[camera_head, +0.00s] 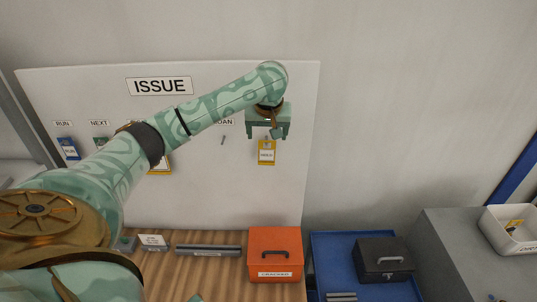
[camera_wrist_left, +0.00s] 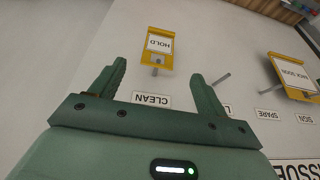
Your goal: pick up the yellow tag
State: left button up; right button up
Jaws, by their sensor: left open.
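A yellow tag (camera_head: 266,157) with a white label hangs on the white board just below my left gripper (camera_head: 268,130). In the left wrist view, the yellow tag (camera_wrist_left: 158,48) reads HOLD and lies just beyond and between the fingertips. My left gripper (camera_wrist_left: 157,72) is open, with nothing between its fingers. A second yellow-framed tag (camera_wrist_left: 294,76) reading BACK SOON is off to the right there. In the head view this second tag (camera_head: 165,168) is partly hidden by my left arm. My right gripper is not in view.
The board (camera_head: 240,195) is headed ISSUE and has bare pegs. A blue tag (camera_head: 69,148) hangs at left. Below stand an orange box (camera_head: 275,247), a dark cash box (camera_head: 384,259) on a blue tray (camera_head: 325,250), and a white bin (camera_head: 497,228) at far right.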

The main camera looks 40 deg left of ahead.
aim_at(267, 153)
pick_arm(q)
jog(key=x, duration=0.6)
jog(key=shift+w+d+f, duration=0.1)
jog(key=shift+w, duration=0.1)
jog(key=x, duration=0.3)
jog(key=shift+s+f, duration=0.2)
jog(key=shift+s, duration=0.1)
jog(key=shift+f, duration=0.2)
jog(key=shift+w, duration=0.2)
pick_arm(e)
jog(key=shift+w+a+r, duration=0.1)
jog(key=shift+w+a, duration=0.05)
pick_arm(q)
jog(key=shift+s, duration=0.1)
jog(key=c, duration=1.1)
